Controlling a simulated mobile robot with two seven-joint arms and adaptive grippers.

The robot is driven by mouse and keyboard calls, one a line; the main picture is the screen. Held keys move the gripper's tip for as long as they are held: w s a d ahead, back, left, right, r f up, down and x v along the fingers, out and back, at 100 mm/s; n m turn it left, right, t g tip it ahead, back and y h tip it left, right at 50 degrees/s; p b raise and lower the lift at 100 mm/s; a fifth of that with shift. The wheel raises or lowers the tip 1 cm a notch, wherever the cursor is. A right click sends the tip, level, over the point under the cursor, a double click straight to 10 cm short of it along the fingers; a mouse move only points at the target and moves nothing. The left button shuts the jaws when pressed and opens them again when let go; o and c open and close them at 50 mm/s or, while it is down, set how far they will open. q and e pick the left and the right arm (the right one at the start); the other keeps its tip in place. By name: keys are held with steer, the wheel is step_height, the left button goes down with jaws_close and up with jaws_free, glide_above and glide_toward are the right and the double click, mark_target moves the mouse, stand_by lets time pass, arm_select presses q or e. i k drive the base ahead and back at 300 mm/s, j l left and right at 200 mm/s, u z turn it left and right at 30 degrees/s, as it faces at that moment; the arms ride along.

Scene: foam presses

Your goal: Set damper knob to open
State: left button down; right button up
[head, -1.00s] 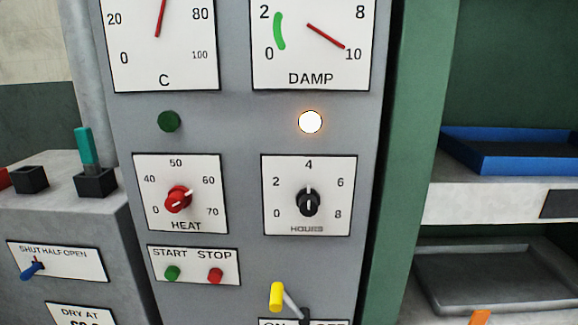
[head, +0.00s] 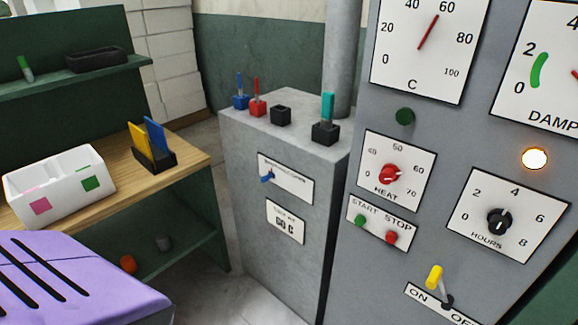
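The small blue damper knob (head: 267,176) sits at the left part of a white label plate (head: 286,178) on the front of a grey box. The plate's lettering is too small to read clearly now; in the earlier frame it reads SHUT, HALF, OPEN. The knob's handle is at the left, SHUT end of the plate. Neither of my grippers is in view, and nothing touches the knob.
The grey control cabinet (head: 345,262) with dials, knobs and a yellow-handled switch (head: 434,277) stands right of the box. Coloured sticks stand in holders on the box top. A wooden table (head: 192,164) with a white divided box (head: 60,187) is left. A purple slotted surface (head: 110,262) fills the lower left.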

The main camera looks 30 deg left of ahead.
mark_target(265, 179)
steer(key=u, duration=1.05)
